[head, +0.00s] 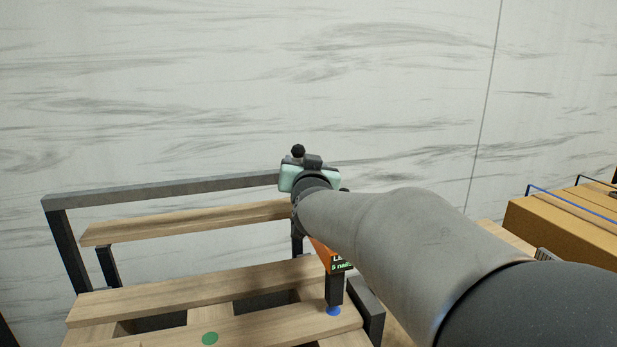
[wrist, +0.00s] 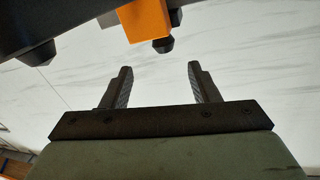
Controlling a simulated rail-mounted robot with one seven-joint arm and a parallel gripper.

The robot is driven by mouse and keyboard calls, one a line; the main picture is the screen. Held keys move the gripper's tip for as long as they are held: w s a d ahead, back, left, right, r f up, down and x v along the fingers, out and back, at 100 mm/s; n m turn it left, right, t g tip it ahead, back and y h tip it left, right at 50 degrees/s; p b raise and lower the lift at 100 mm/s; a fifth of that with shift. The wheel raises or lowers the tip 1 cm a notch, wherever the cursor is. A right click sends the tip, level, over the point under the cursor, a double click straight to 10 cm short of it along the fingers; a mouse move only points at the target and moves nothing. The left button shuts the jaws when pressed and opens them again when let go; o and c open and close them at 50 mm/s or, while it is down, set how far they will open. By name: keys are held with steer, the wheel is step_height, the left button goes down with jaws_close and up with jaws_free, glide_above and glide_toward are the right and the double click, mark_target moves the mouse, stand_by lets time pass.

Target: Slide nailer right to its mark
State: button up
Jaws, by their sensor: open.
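The nailer (head: 320,254) shows in the head view as an orange part with a dark label, mostly hidden behind my arm. A dark part below it comes down close to a blue dot (head: 334,311) on the front plank. A green dot (head: 210,338) lies further left on that plank. In the wrist view, an orange block with black ends (wrist: 147,20), likely the nailer, is beyond the fingertips. My gripper (wrist: 158,70) is open, with nothing between its fingers. In the head view, its fingers are hidden and only the pale green wrist housing shows.
A wooden-plank rack with a dark metal frame (head: 165,189) surrounds the nailer. A dark bar (wrist: 70,22) crosses the top of the wrist view near the fingers. A brown box (head: 560,235) stands at the right. A marbled wall is behind.

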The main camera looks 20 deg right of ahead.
steer(key=v, duration=0.8)
steer(key=shift+p, duration=0.3)
steer(key=s+a+f+n+g+y+p, duration=0.55)
steer(key=s+a+f+g+p, duration=0.35)
steer(key=p, duration=0.3)
steer(key=s+a+f+g+p, duration=0.2)
steer(key=s+g+p, duration=0.3)
steer(key=s, duration=1)
steer(key=g, duration=0.2)
steer(key=shift+g, duration=0.4)
steer(key=shift+n, duration=0.25)
